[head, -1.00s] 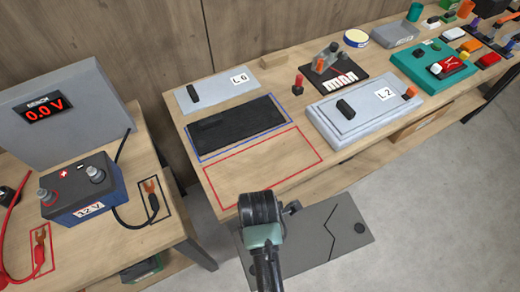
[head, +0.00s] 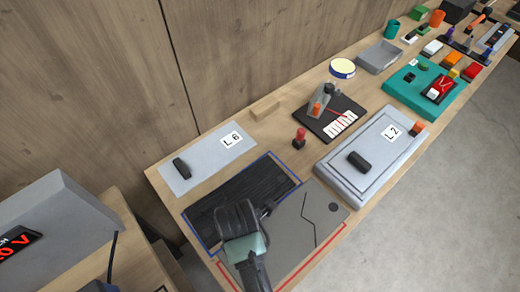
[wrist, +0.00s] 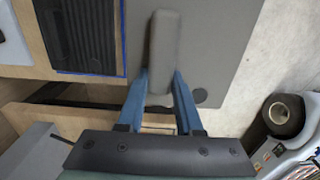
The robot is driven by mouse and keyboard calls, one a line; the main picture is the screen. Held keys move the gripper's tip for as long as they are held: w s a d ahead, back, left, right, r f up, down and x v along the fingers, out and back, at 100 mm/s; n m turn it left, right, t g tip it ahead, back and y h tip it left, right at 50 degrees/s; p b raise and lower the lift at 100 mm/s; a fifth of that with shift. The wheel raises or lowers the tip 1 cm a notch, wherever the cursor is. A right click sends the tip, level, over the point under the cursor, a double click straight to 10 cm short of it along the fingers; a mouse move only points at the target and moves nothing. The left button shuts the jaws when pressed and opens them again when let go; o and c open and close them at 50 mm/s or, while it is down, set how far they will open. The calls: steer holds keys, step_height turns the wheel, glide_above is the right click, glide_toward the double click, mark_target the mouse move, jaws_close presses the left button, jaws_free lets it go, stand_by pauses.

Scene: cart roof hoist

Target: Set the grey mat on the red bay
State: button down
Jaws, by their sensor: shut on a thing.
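The grey mat (head: 312,215) is a flat grey panel with a thin dark crooked line and a dark round spot. My gripper (head: 264,208) is shut on its raised grey handle, which shows in the wrist view (wrist: 165,42) between the blue fingers (wrist: 158,88). The mat lies over much of the red bay (head: 309,262), a red outline on the bench. Red lines show beyond its right and near edges. I cannot tell whether the mat touches the bench or is just above it.
The blue-outlined bay with a black panel (head: 232,198) borders the mat on the left. The grey L2 box (head: 372,145) stands close beyond the mat. A red-topped peg (head: 299,138) stands behind. The L6 plate (head: 210,158) lies at far left.

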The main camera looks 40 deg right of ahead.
steer(key=f, duration=0.5)
steer(key=shift+s+p, duration=0.2)
steer(key=shift+p, duration=0.1)
steer(key=shift+w+f, duration=0.1)
steer(key=shift+f, duration=2.35)
steer(key=c, duration=0.6)
jaws_free()
steer(key=shift+o, duration=0.2)
steer(key=shift+r, duration=0.15)
